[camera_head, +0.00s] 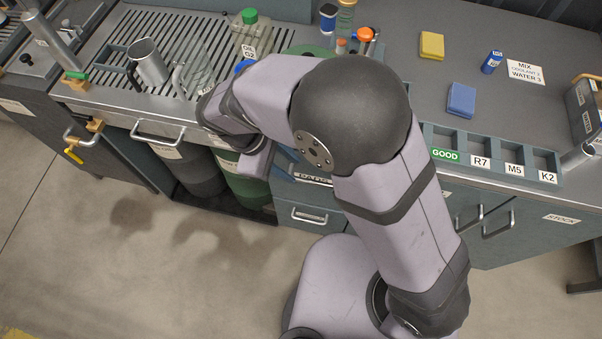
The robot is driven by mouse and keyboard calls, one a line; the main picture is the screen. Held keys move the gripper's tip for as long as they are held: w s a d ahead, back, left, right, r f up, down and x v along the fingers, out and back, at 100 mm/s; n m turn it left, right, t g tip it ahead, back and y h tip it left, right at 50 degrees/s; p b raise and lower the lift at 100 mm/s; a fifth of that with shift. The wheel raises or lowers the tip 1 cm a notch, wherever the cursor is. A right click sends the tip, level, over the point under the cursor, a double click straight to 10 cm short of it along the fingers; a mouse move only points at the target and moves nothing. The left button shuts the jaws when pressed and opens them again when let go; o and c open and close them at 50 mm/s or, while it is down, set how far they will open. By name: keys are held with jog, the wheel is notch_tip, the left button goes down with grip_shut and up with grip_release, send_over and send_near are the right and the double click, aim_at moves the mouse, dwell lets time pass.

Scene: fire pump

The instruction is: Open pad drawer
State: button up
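The pad drawer (318,181) is set in the blue-grey bench front, with a label that appears to read PADS. My forearm and elbow cover its upper and left parts, so I cannot tell if it stands slightly out. The fingers of my gripper are hidden behind my arm. The last part of my wrist that shows is just left of the drawer front. Whether my gripper touches the drawer or its handle does not show.
Below is another drawer with a silver handle (310,217). On the bench are a metal jug (150,62), a green-capped container (250,36), a yellow pad (432,45), a blue pad (461,100) and a labelled bin row (493,158). The floor (130,270) in front is clear.

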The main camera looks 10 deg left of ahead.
aim_at(305, 180)
jog(key=shift+p+x, duration=0.3)
jog(key=shift+x, duration=3.25)
jog(key=shift+c, duration=0.5)
grip_shut()
